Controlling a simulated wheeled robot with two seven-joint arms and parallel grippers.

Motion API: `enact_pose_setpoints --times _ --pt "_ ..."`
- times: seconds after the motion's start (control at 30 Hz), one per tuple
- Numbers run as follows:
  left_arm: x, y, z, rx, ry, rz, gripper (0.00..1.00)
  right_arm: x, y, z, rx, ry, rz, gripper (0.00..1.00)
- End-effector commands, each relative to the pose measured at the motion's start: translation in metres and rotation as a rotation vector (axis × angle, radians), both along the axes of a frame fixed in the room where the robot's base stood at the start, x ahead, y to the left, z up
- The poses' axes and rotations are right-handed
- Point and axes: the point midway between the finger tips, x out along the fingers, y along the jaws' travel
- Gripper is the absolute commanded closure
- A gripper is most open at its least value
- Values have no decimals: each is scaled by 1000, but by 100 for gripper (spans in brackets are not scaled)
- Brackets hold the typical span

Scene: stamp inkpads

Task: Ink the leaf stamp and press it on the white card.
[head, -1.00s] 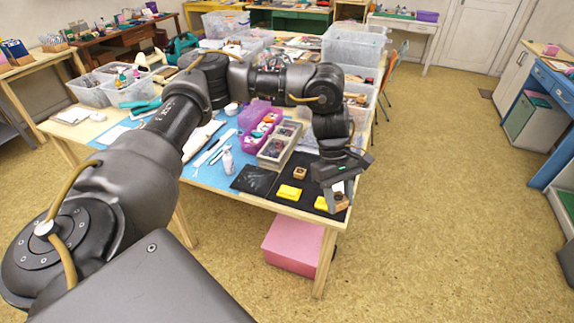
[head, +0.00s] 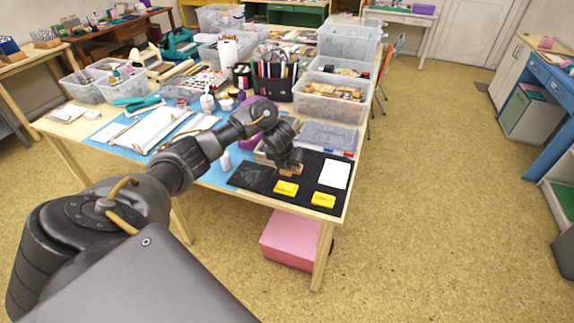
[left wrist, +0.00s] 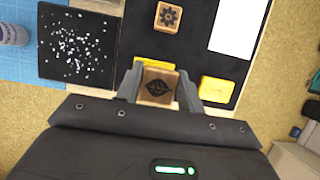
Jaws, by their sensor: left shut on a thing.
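My left gripper (left wrist: 158,92) is shut on the leaf stamp (left wrist: 157,87), a wooden block with a dark leaf on its top. In the left wrist view the stamp overlaps the left yellow inkpad (left wrist: 155,65). The right yellow inkpad (left wrist: 216,89) lies to its right. In the head view my left gripper (head: 289,165) is just behind the left pad (head: 286,188); the right pad is clear (head: 323,200). Whether stamp and pad touch cannot be told. The white card (head: 336,174) lies at the back right of the black mat (head: 309,190). My right gripper is not seen.
A flower stamp (left wrist: 168,17) stands behind the held stamp. A dark tray with pale flecks (left wrist: 78,45) lies left of the pads. Clear bins (head: 330,108) stand further back. Bare mat lies between the two pads. The table's front edge is close.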

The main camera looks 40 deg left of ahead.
Motion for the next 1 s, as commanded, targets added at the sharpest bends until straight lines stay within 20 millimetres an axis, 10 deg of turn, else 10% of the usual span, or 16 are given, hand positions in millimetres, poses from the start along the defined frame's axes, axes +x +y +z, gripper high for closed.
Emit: enact_pose_setpoints --times 1.0 --pt "-1 4 -62 0 -2 22 79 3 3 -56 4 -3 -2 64"
